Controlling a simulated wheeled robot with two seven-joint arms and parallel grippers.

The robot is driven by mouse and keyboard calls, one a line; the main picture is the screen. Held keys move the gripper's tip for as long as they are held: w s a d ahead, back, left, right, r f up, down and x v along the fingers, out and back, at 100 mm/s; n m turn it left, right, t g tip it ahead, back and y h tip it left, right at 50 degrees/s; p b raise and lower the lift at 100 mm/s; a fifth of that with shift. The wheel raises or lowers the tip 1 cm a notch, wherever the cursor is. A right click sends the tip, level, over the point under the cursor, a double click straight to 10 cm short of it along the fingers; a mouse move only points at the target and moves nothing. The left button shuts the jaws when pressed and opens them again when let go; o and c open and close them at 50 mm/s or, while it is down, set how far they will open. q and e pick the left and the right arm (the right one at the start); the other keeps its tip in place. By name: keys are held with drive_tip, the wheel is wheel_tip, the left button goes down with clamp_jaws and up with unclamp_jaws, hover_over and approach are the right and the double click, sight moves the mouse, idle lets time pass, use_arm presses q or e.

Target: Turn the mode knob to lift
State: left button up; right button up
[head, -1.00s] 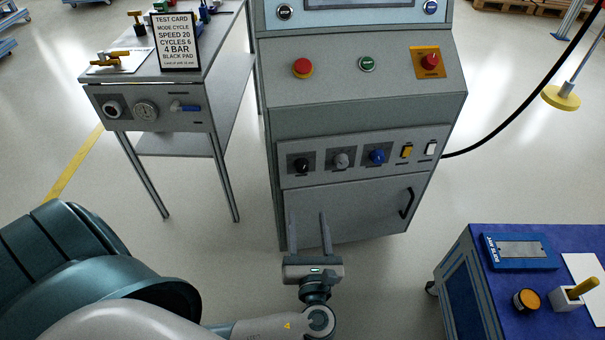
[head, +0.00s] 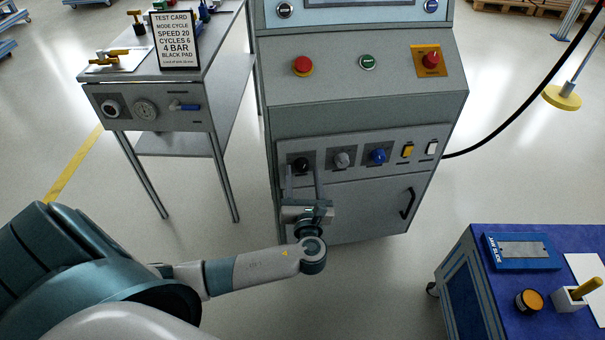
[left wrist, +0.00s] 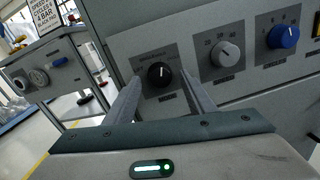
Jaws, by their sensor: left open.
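The mode knob appears to be the black knob (head: 301,164) at the left end of the control panel on the grey cabinet. My right gripper is not in view.
Right of it on the panel are a grey knob (head: 342,160), a blue knob (head: 377,156), a yellow switch (head: 407,150) and a white switch (head: 431,149). A side table with a test card (head: 176,40) stands left. A blue-topped cart (head: 500,285) stands right.

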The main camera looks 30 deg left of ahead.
use_arm(q)
drive_tip(key=shift+w+a, duration=0.3)
drive_tip(key=shift+w, duration=0.05)
drive_tip(key=c, duration=1)
drive_tip(key=shift+c, duration=0.2)
